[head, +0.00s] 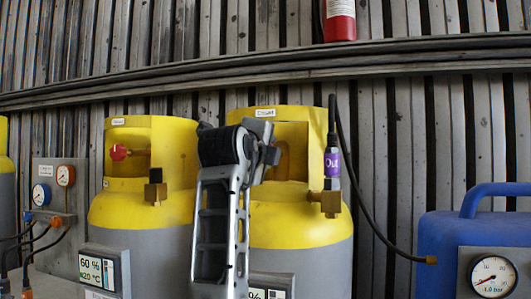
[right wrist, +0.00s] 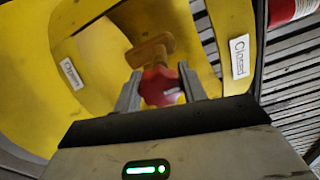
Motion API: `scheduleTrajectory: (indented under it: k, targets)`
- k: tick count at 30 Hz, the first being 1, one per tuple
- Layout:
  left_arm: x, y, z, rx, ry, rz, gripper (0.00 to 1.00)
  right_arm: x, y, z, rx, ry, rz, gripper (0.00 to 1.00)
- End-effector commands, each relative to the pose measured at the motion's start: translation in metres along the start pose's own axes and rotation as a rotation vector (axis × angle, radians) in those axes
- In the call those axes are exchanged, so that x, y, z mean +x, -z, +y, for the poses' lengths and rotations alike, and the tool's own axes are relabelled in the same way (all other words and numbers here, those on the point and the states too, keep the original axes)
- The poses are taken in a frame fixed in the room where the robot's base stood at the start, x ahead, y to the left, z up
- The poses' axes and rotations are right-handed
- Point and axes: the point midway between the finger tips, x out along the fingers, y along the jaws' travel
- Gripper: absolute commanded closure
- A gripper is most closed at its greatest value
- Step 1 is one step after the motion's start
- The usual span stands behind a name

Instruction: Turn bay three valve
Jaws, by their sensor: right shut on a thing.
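My right gripper (head: 264,152) reaches into the yellow collar of the right-hand cylinder (head: 300,222) in the head view, and my arm hides the valve there. In the right wrist view its two fingers (right wrist: 160,87) stand on either side of a red valve knob (right wrist: 161,88) and are shut on it. The knob sits on a brass stem (right wrist: 150,52) inside the yellow collar (right wrist: 105,62). A white label reading "Closed" (right wrist: 239,57) is on the collar; another label (right wrist: 71,73) is too small to read surely. My left gripper is not in view.
Another yellow-topped cylinder (head: 140,205) with a red knob (head: 119,152) stands to the left. A black hose (head: 365,205) runs from the purple "Out" fitting (head: 332,161). A blue tank (head: 445,235) with a gauge (head: 492,276) is at right. A red extinguisher (head: 340,22) hangs above.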

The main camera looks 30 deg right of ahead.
Motion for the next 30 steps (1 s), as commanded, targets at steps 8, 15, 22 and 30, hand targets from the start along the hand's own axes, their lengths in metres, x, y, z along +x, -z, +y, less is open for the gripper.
scheduleTrajectory:
  k: [8,15,22,30]
  targets:
    - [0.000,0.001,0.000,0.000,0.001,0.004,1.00,0.001,0.001,0.004,0.002,-0.010,0.004,0.39]
    - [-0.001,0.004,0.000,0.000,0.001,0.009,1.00,0.000,0.001,0.002,0.001,-0.005,0.002,0.37]
    - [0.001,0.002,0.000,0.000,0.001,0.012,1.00,-0.015,-0.001,0.002,0.001,-0.003,-0.003,0.37]
    - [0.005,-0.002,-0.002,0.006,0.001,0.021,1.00,-0.076,0.000,0.003,0.002,-0.003,-0.003,0.37]
